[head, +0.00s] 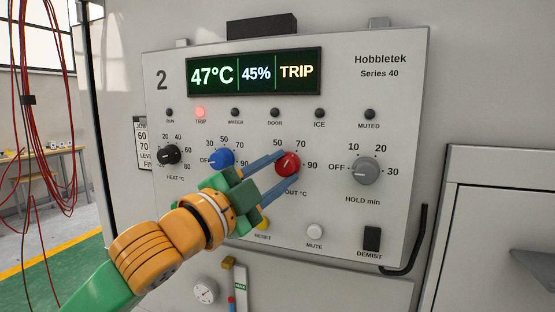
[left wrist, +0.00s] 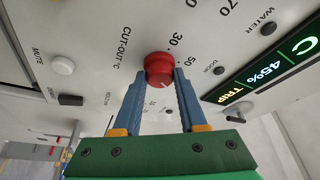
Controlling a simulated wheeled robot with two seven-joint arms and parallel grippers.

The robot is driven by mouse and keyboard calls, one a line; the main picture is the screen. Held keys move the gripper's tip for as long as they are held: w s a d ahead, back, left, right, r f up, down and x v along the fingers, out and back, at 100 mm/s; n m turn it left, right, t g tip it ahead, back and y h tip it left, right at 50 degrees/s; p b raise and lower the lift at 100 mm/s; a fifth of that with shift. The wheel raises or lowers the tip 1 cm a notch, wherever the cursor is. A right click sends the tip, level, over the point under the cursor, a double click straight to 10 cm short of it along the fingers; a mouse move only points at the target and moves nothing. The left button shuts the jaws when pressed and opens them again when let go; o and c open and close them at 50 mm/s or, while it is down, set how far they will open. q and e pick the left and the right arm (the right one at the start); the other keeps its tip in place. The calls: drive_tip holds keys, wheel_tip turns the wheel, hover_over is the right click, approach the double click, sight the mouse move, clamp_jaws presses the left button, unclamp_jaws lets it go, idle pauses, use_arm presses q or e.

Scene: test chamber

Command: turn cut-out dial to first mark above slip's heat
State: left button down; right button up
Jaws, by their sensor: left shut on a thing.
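The red cut-out dial (head: 288,164) is on the panel's dial row, with 50, 70 and 90 showing around it. My left gripper (head: 284,168) is shut on it, with a blue finger on each side. In the left wrist view the red dial (left wrist: 158,67) sits between the fingertips (left wrist: 160,78), beside the label "CUT-OUT °C". Its white pointer line seems to lie toward the 50–70 side in the head view; the exact mark is unclear. A slip (head: 141,135) at the panel's left edge is partly cut off; it shows 60 and 70. My right gripper is out of view.
The display (head: 254,72) reads 47°C, 45%, TRIP, and the TRIP lamp (head: 200,113) is lit. A black heat dial (head: 168,155), blue dial (head: 220,158) and grey hold dial (head: 365,170) flank the red one. A white mute button (head: 314,231) and a black demist switch (head: 372,238) are below.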

use_arm(q)
drive_tip(key=shift+a+r, duration=0.1)
drive_tip(key=shift+r, duration=0.1)
idle(0.3)
drive_tip(key=c, duration=0.7)
unclamp_jaws()
drive_tip(key=shift+o, duration=1.2)
drive_tip(key=shift+w, duration=0.15)
drive_tip(key=shift+w+f, duration=0.1)
drive_tip(key=shift+f, duration=0.05)
drive_tip(key=b+v, duration=0.3)
drive_tip(key=v, duration=0.4)
